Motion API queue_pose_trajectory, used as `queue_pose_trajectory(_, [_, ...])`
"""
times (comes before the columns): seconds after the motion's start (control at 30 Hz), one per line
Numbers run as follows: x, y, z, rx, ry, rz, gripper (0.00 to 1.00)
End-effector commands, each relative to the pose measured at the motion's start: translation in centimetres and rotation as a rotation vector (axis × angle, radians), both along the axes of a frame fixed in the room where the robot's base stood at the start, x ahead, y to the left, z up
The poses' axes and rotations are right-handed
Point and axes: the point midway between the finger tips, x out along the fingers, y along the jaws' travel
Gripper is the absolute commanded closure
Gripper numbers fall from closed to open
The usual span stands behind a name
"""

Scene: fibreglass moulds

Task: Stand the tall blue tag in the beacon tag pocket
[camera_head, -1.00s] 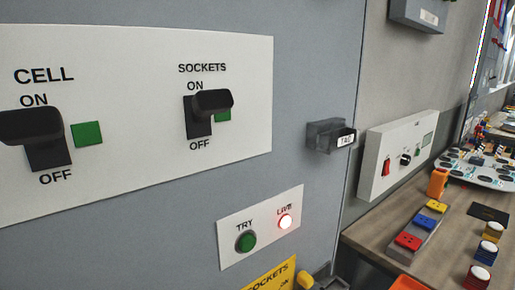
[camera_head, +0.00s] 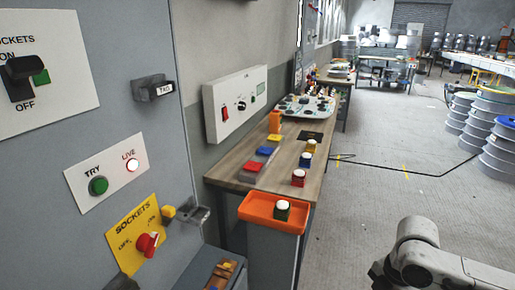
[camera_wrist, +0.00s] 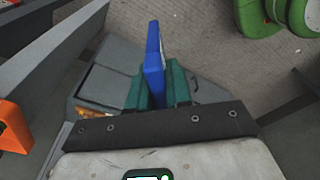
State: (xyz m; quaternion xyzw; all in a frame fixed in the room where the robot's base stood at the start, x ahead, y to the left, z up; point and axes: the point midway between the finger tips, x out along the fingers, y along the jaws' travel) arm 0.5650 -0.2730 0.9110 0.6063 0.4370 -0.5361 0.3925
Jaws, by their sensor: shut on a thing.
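The tall blue tag (camera_wrist: 153,55) is in the wrist view, between the green fingers of my gripper (camera_wrist: 158,88). The gripper is shut on it, and its far end sticks out beyond the fingers. The head view does not show the gripper or the held tag. A dark grey pocket with a white "TAG" label (camera_head: 153,88) is on the grey cabinet in the head view. I cannot tell whether this is the beacon tag pocket. A second grey holder (camera_head: 192,217) is lower on the cabinet, with a yellow piece beside it.
A panel with a red rotary switch (camera_head: 147,244) is on the cabinet. An orange tray (camera_head: 273,224) holds a white-topped piece at the front of the wooden bench (camera_head: 240,160). The floor between has free room.

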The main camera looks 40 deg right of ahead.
Motion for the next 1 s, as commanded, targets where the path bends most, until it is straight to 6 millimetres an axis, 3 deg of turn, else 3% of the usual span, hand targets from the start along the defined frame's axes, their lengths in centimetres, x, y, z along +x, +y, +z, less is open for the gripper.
queue_pose_trajectory(0.37, [4.6, 2.3, -1.4, -0.012, -0.008, -0.171, 1.00])
queue_pose_trajectory(0.57, [8.3, 5.0, -2.7, -0.016, -0.014, -0.329, 1.00])
queue_pose_trajectory(0.8, [13.9, 11.7, -5.4, -0.007, -0.018, -0.639, 1.00])
queue_pose_trajectory(1.0, [16.8, 18.5, -7.7, 0.003, -0.011, -0.908, 1.00])
